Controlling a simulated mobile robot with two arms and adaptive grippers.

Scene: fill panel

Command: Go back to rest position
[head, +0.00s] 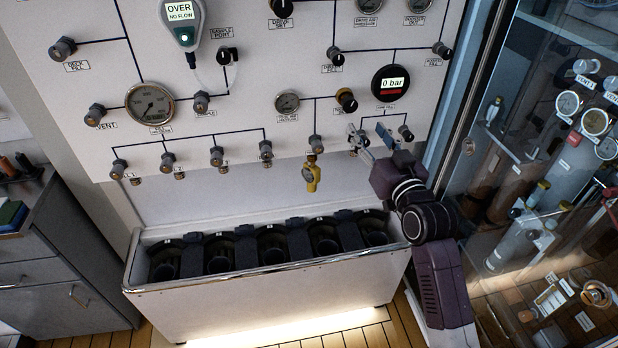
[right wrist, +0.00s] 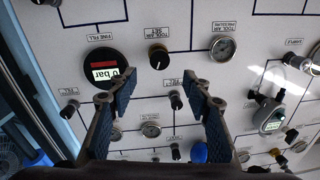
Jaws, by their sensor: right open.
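My right gripper (head: 369,133) is raised in front of the lower right part of the white fill panel (head: 235,85), with its arm coming up from the bottom right. Its two fingers stand apart with nothing between them. In the right wrist view the open gripper (right wrist: 161,88) faces the panel, which appears upside down. A small dark knob (right wrist: 176,101) shows between the fingers; I cannot tell how far off it is. My left gripper is not in view.
A trough with several dark wells (head: 270,273) stands below the panel. A yellow fitting (head: 311,178) hangs left of my right gripper. A display reading 0 bar (head: 391,83) is just above the gripper. A glass-fronted cabinet (head: 540,160) is at right, drawers (head: 55,280) at left.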

